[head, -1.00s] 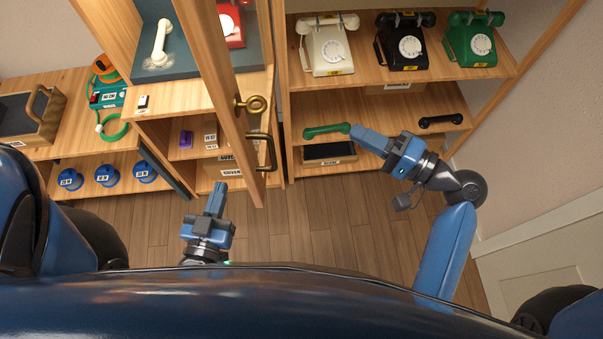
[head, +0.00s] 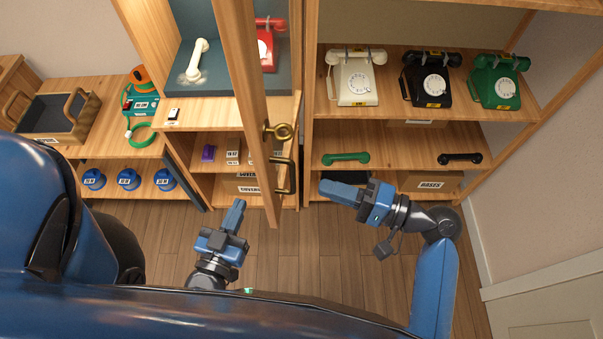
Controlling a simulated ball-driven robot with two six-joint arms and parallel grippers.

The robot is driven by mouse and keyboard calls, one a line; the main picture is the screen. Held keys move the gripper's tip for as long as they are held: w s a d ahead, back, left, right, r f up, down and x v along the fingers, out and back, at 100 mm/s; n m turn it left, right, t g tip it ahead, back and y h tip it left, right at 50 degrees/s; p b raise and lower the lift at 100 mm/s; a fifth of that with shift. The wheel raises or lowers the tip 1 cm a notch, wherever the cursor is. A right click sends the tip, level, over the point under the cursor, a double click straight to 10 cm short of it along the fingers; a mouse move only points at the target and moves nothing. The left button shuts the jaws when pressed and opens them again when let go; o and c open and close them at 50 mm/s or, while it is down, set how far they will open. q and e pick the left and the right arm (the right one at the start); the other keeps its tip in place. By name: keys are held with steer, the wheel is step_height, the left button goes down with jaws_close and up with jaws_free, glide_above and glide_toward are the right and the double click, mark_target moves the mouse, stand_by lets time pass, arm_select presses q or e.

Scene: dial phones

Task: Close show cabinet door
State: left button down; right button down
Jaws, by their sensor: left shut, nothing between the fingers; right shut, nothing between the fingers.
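The show cabinet door (head: 246,88) is a wooden frame that stands open, its edge pointing toward me. It carries a round brass knob or lock (head: 281,131) and a dark brass pull handle (head: 288,177). Behind it the show cabinet (head: 190,95) holds a white handset (head: 197,60) and a red phone (head: 266,45). My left gripper (head: 235,212) is shut and empty, below and left of the door's lower end, apart from it. My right gripper (head: 335,190) is shut and empty, to the right of the handle, not touching it.
A shelf unit at right (head: 420,113) holds white (head: 352,85), black (head: 430,85) and green (head: 497,88) dial phones, with green (head: 346,158) and black (head: 460,158) handsets below. A low shelf at left holds a wooden tray (head: 85,110) and blue spools (head: 128,179). Open floor lies around my grippers.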

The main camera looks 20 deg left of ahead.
mark_target(291, 177)
steer(key=shift+w+a+p, duration=0.2)
steer(key=shift+a+p, duration=0.3)
steer(key=shift+a, duration=1.15)
steer(key=shift+w+a+p, duration=0.15)
steer(key=shift+a+p, duration=0.35)
steer(key=shift+a, duration=1.15)
